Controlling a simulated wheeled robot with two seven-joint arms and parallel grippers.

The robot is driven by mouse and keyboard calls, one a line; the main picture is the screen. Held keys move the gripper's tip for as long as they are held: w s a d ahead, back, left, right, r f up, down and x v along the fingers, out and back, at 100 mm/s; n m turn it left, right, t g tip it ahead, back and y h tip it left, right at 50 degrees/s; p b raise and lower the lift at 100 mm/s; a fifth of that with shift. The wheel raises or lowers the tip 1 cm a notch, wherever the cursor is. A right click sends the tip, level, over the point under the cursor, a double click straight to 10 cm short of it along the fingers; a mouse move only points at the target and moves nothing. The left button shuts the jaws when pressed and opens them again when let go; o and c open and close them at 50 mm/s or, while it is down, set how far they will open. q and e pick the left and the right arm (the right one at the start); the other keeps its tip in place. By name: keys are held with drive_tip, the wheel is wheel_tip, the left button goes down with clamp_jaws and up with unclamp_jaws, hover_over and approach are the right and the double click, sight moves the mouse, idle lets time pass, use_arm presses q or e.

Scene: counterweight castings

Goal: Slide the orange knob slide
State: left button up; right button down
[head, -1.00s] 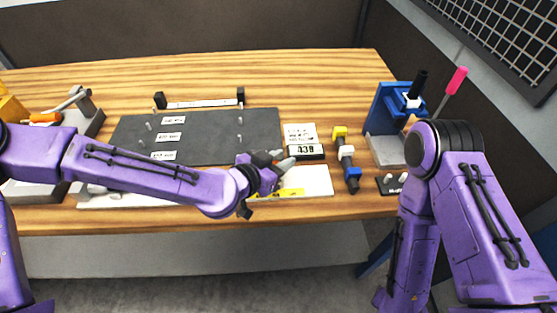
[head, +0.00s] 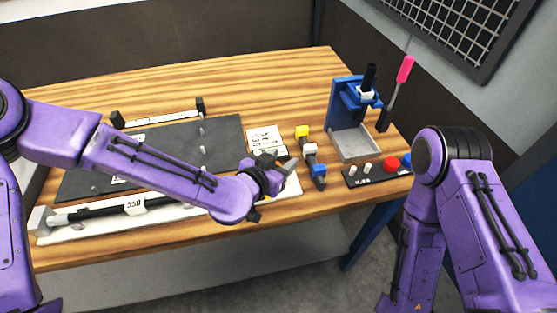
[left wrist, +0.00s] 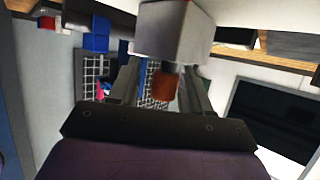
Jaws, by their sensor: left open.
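No orange knob slide shows in the head view now. In the left wrist view an orange-brown cylindrical piece (left wrist: 164,84) sits just below a pale grey block (left wrist: 175,32), between the fingers of my left gripper (left wrist: 160,88). I cannot tell whether this is the orange knob, or whether a finger touches it. In the head view my left gripper (head: 282,163) is open, over the white plate (head: 290,186) near the table's front edge, pointing right. My right arm stands at the right; its gripper is out of view.
A dark mat (head: 80,178) covers the table's left side, with a white rail (head: 70,235) in front. The back of the wooden table is clear.

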use_arm(q)
drive_tip(key=v, duration=0.4)
drive_tip(key=shift+b, duration=0.4)
drive_tip(key=shift+s+a+r+p, duration=0.55)
drive_tip(key=shift+s+r+p, duration=0.3)
drive_tip(key=shift+s+p, duration=0.05)
drive_tip(key=p+v, duration=0.2)
drive_tip(key=p, duration=0.2)
drive_tip(key=p+v, duration=0.2)
drive_tip(key=p, duration=0.3)
drive_tip(key=shift+s+f, duration=0.15)
drive_tip(key=shift+f, duration=0.25)
